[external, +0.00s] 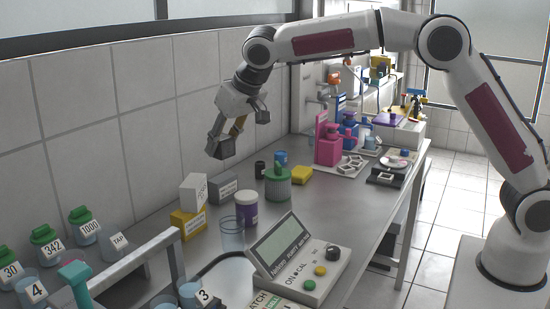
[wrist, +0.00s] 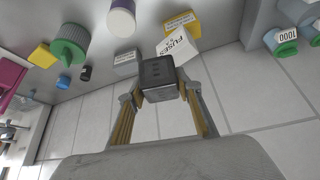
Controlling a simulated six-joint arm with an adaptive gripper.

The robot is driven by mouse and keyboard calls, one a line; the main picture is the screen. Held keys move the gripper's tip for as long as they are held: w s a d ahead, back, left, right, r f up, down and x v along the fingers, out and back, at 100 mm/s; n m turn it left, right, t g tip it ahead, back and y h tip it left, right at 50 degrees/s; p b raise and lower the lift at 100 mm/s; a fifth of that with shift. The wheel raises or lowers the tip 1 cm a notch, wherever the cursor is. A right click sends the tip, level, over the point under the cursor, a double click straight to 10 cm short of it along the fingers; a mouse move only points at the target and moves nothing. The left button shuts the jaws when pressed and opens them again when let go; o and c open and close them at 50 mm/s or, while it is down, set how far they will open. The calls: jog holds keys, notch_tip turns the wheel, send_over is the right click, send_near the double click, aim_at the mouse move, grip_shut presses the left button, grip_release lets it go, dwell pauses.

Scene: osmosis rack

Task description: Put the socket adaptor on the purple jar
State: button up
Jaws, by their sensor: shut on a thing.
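The socket adaptor (external: 222,148) is a dark grey block. My gripper (external: 228,136) is shut on it and holds it up in the air, near the tiled wall and above the bench. In the wrist view the adaptor (wrist: 158,78) sits between the two fingers of my gripper (wrist: 160,92). The purple jar (external: 246,211) has a white lid and stands upright on the bench, below and slightly right of the adaptor. In the wrist view the jar (wrist: 122,20) is at the top, apart from the adaptor.
A white fuses box (external: 194,194) rests on a yellow box (external: 188,222), beside a grey box (external: 222,188). A green-lidded jar (external: 278,185) stands behind the purple jar, and a clear beaker (external: 231,235) in front. A meter (external: 300,262) stands nearby.

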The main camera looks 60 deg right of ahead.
send_over(240, 193)
jog(key=s, duration=0.2)
notch_tip(240, 193, down, 2)
jog(key=shift+s+f+n+y, duration=0.15)
jog(key=shift+n+y, duration=0.35)
jog(key=shift+n, duration=0.5)
jog(key=shift+f, duration=0.1)
jog(key=shift+f, duration=3.05)
jog(key=shift+f, duration=0.1)
jog(key=shift+f, duration=1.75)
jog(key=shift+f, duration=0.1)
